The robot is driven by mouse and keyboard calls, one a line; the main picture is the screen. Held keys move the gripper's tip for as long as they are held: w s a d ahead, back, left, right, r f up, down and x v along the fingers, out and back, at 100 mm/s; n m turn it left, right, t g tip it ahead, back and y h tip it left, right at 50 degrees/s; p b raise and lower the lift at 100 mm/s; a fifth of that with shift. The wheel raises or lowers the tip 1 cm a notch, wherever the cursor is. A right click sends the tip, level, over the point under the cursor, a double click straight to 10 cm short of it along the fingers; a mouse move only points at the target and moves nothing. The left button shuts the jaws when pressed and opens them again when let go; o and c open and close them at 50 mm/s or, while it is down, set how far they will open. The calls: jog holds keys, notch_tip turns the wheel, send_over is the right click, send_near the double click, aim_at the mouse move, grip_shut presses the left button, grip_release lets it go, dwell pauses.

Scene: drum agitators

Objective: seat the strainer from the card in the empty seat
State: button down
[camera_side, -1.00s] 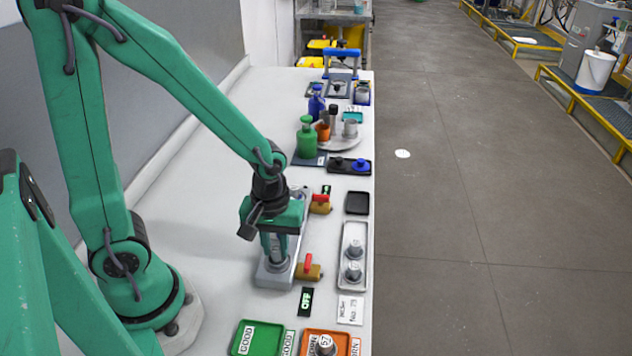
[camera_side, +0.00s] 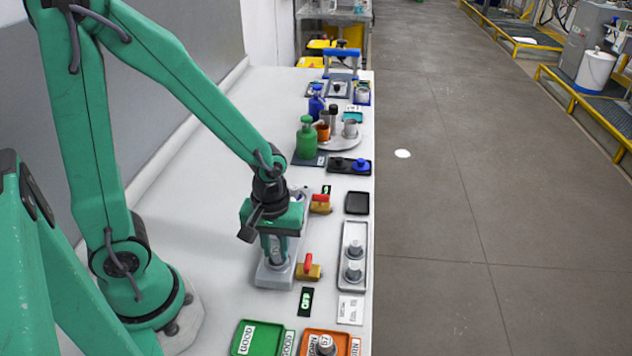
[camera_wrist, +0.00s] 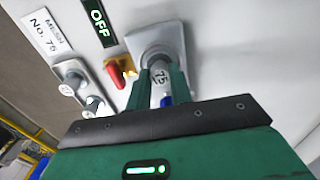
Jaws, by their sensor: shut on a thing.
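The card (camera_wrist: 52,32), reading "MESH No. 75", lies face up; in the side view it is the white card (camera_side: 350,310) near the front edge. My gripper (camera_wrist: 160,82) points down and is shut on a grey strainer (camera_wrist: 160,76) marked 75. The strainer is upright at the round seat (camera_wrist: 157,55) on the near end of the grey housing (camera_side: 270,277). My fingers partly hide the join, so I cannot tell how deep it sits. Two other strainers (camera_side: 354,260) stand in a grey tray (camera_side: 346,284) to the right.
Red-handled valves (camera_side: 309,268) and an OFF sign (camera_side: 306,301) lie close to the right of the housing. A green tray (camera_side: 246,352) and an orange tray holding a strainer (camera_side: 325,346) are in front. Bottles (camera_side: 306,140) and cups stand farther back.

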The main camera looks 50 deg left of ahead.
dwell(0.3)
jog(key=c, duration=1.2)
grip_release()
jog(key=shift+o, duration=0.2)
jog(key=o, duration=0.3)
jog(key=shift+r, duration=0.7)
jog(key=shift+r, duration=0.35)
jog(key=shift+r, duration=0.3)
jog(key=shift+r, duration=2.45)
